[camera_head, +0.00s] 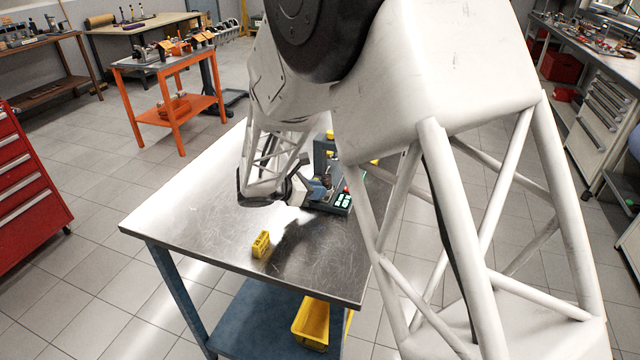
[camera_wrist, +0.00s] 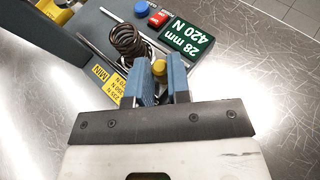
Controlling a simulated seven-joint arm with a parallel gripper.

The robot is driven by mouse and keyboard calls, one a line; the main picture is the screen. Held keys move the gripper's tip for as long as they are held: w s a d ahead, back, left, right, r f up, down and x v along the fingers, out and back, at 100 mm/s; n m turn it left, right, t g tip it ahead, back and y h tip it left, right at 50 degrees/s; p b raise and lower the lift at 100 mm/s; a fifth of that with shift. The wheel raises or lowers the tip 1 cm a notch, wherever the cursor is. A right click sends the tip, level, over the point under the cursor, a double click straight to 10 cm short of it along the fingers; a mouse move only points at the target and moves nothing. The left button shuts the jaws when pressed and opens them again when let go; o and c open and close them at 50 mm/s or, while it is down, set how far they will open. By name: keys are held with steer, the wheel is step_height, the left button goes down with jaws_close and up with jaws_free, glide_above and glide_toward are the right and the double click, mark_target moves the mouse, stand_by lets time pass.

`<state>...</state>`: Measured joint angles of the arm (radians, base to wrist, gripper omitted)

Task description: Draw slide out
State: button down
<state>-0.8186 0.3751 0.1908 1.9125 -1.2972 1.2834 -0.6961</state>
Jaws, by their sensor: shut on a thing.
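A blue-grey spring tester (camera_head: 338,198) stands on the metal table, partly hidden by my arm in the head view. A small yellow knob (camera_wrist: 159,67) sits at the near side of the tester, just in front of the spring. My gripper (camera_wrist: 163,78) has its two blue fingers closed on this knob. Whether the knob belongs to the slide cannot be told; the slide itself is not clearly visible.
A blue button (camera_wrist: 141,9) and a red button (camera_wrist: 159,18) sit beside the green label. A yellow slotted block (camera_head: 261,244) stands on the metal table (camera_head: 190,222) near its front. A yellow bin (camera_head: 312,322) is on the shelf below. The table's left part is clear.

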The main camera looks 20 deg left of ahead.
steer(key=shift+s, duration=0.25)
steer(key=c, duration=1.1)
jaws_free()
steer(key=shift+v, duration=3.9)
steer(key=shift+d+r, duration=0.1)
steer(key=shift+r, duration=0.05)
